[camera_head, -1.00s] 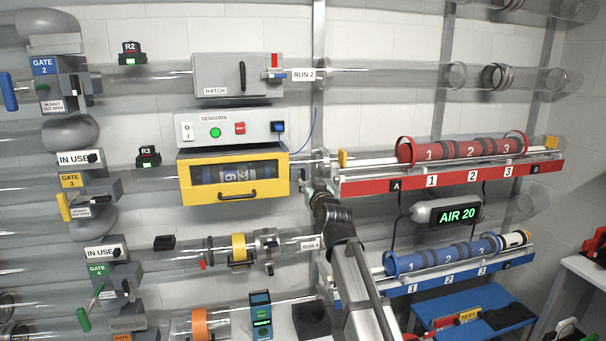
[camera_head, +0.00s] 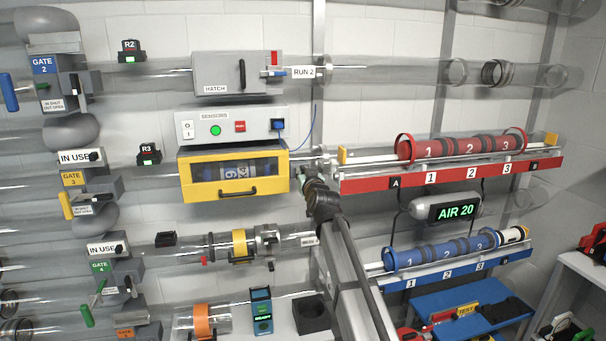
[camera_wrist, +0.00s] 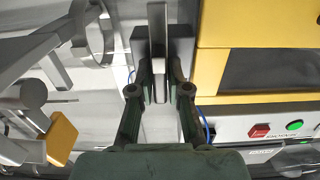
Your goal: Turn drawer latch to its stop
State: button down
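The yellow drawer (camera_head: 233,190) with a dark window and a black handle is shut, below the sensors panel. In the wrist view, its yellow frame (camera_wrist: 212,70) fills the upper right. The drawer latch is a grey block with an upright metal lever (camera_wrist: 157,45) beside the drawer. My gripper (camera_wrist: 159,72) has its two dark fingers on either side of the lever, with narrow gaps showing. Contact cannot be told. In the head view, my gripper (camera_head: 307,178) is at the drawer's right side and hides most of the latch.
The sensors panel (camera_head: 230,127) sits directly above the drawer. The red tube rack (camera_head: 450,177) is close to the right of my gripper. A blue cable (camera_head: 304,135) and a vertical post (camera_head: 318,110) are nearby. A clear tube with a yellow ring (camera_head: 239,243) runs below.

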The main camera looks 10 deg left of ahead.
jog(key=shift+m, duration=0.3)
jog(key=m, duration=0.3)
jog(key=shift+w+d+m, duration=0.1)
jog(key=shift+m, duration=0.2)
jog(key=m+p, duration=0.1)
jog(key=m, duration=0.3)
jog(key=shift+d+r+m, duration=0.1)
jog(key=shift+m, duration=0.2)
jog(key=m+p, duration=0.3)
jog(key=m, duration=0.1)
jog(key=shift+m, duration=0.3)
jog(key=shift+w+f+m+p, duration=0.1)
jog(key=shift+f+m+p, duration=0.1)
jog(key=shift+m+p, duration=1.75)
jog(key=shift+m+b, duration=0.35)
jog(key=shift+m, duration=0.1)
jog(key=c, duration=1.2)
grip_release()
jog(key=shift+f, duration=0.1)
